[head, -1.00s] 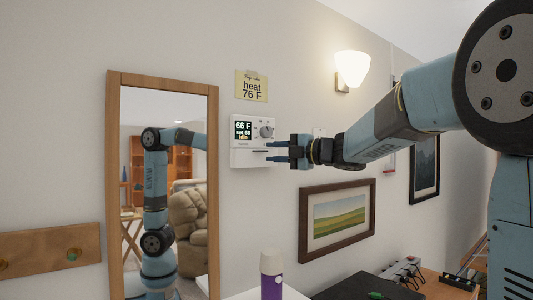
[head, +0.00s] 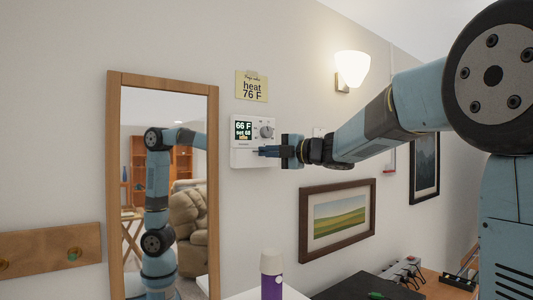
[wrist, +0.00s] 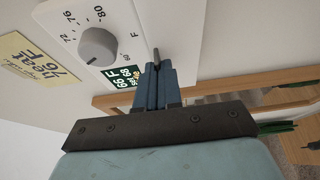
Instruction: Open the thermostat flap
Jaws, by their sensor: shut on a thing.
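The white thermostat (head: 236,146) is on the wall right of the mirror. Its screen (head: 243,131) reads 66 F, set 68, with a smaller yellow line below. A grey round dial (head: 266,132) is right of the screen; it also shows in the wrist view (wrist: 97,46). The flap (head: 243,160) is the plain lower front part and looks closed; in the wrist view it is the white panel (wrist: 184,35) at right. My gripper (head: 262,152) reaches in from the right, fingers together. In the wrist view its fingertips (wrist: 157,66) are shut on a thin dark tab (wrist: 156,54) at the flap's edge.
A yellow note (head: 251,87) above the thermostat reads heat 76 F. A wood-framed mirror (head: 115,180) hangs close on the left, reflecting my arm. A framed landscape (head: 337,218) is below right, and a lit wall lamp (head: 352,68) is above right. A purple bottle (head: 271,285) stands below.

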